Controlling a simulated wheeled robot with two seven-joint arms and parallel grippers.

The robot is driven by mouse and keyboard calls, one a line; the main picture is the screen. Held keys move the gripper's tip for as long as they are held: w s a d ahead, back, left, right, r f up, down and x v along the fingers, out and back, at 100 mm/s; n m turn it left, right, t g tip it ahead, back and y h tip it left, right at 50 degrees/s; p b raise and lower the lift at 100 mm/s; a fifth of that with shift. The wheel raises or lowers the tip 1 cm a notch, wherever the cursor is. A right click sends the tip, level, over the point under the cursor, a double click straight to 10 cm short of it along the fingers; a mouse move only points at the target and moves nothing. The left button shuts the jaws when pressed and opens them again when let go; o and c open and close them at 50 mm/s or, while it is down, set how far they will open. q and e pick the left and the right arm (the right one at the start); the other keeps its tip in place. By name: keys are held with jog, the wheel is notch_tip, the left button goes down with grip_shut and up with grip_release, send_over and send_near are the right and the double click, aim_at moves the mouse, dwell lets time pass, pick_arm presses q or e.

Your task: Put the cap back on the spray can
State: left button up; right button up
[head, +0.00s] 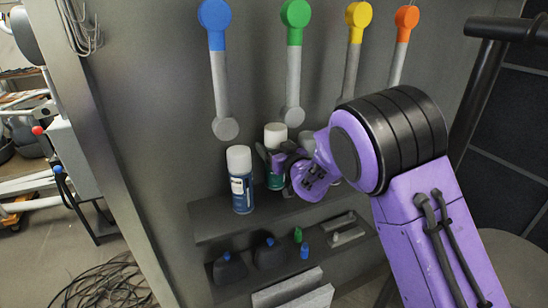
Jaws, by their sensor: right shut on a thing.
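A green spray can (274,182) with a white cap (275,134) at its top stands on the upper shelf. My right gripper (272,160) reaches in from the right and is shut around the upper part of this can, just below the white cap. Its fingers and wrist hide much of the can's right side, so whether the cap is fully seated cannot be told. A blue spray can (241,192) with a white cap (239,158) stands upright just to the left, apart from the gripper. My left gripper is not in view.
Another white top (307,139) shows partly behind my right wrist. The upper shelf (215,226) is bare at its front left. The lower shelf holds dark bottles (270,254) and small green (298,234) and blue (305,252) items. Coloured-headed bars (220,80) hang above.

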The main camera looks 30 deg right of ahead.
notch_tip(320, 180, down, 4)
jog(key=shift+r+b, duration=0.1)
jog(key=shift+b, duration=1)
jog(key=shift+w+r, duration=0.1)
jog(key=shift+w, duration=0.05)
jog(key=shift+s+f, duration=0.2)
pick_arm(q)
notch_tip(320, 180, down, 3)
pick_arm(e)
jog(key=o, duration=1.8)
jog(key=shift+w, duration=0.1)
jog(key=shift+o, duration=0.2)
